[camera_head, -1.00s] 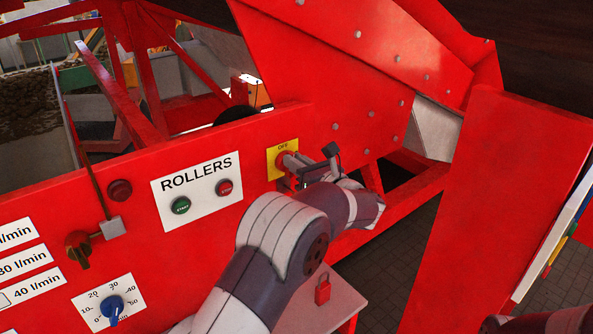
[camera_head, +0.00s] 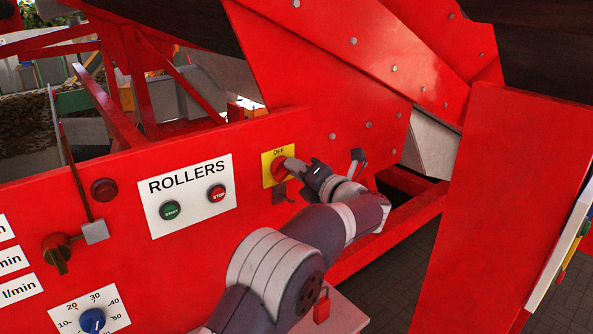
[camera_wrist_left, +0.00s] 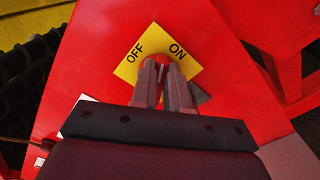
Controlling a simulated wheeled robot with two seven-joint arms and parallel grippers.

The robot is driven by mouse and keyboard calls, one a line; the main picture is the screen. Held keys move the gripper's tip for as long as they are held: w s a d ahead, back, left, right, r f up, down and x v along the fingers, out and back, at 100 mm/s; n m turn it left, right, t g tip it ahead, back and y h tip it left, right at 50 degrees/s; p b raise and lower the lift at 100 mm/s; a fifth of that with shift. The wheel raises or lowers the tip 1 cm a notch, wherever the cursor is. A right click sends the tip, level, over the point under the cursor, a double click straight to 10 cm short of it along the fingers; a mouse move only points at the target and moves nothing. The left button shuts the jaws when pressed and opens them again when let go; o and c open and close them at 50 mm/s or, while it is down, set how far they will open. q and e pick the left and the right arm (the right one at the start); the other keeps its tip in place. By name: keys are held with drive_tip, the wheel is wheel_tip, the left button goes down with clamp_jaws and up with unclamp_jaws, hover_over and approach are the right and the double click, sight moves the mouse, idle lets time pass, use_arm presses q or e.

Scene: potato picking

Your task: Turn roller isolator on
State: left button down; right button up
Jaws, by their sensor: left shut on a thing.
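The roller isolator is a red knob (camera_head: 279,170) on a yellow plate (camera_head: 267,160), right of the ROLLERS label on the red panel. OFF is readable at the plate's top in the head view. The wrist view shows OFF and ON on the plate (camera_wrist_left: 128,72), which looks tilted there. My left gripper (camera_head: 293,167) is at the knob, its fingers shut on it. In the wrist view, the left gripper's fingertips (camera_wrist_left: 164,64) are on either side of the red knob (camera_wrist_left: 160,60), largely hiding it. My right gripper is not in view.
The ROLLERS label (camera_head: 191,228) holds a green start button (camera_head: 170,211) and a red stop button (camera_head: 217,194). A blue dial (camera_head: 92,321) is lower left. A red padlock (camera_head: 322,307) is on a small table (camera_head: 348,317) below my arm. A red panel (camera_head: 485,190) stands at right.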

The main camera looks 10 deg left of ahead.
use_arm(q)
drive_tip(key=shift+w+f+m+p, duration=0.1)
drive_tip(key=shift+f+m+p, duration=0.1)
drive_tip(key=shift+m, duration=0.85)
drive_tip(key=shift+s+f+m+p, duration=0.15)
drive_tip(key=shift+m+p, duration=0.1)
drive_tip(key=shift+m, duration=0.75)
drive_tip(key=shift+w+f+m+p, duration=0.15)
drive_tip(key=shift+m+p, duration=0.05)
drive_tip(key=shift+m, duration=0.85)
drive_tip(key=c, duration=1.1)
unclamp_jaws()
drive_tip(key=shift+d, duration=0.1)
drive_tip(key=b+v, duration=0.4)
drive_tip(key=v, duration=0.8)
drive_tip(key=shift+s+d+b, duration=0.2)
drive_tip(key=shift+s+b, duration=0.05)
drive_tip(key=shift+b, duration=0.15)
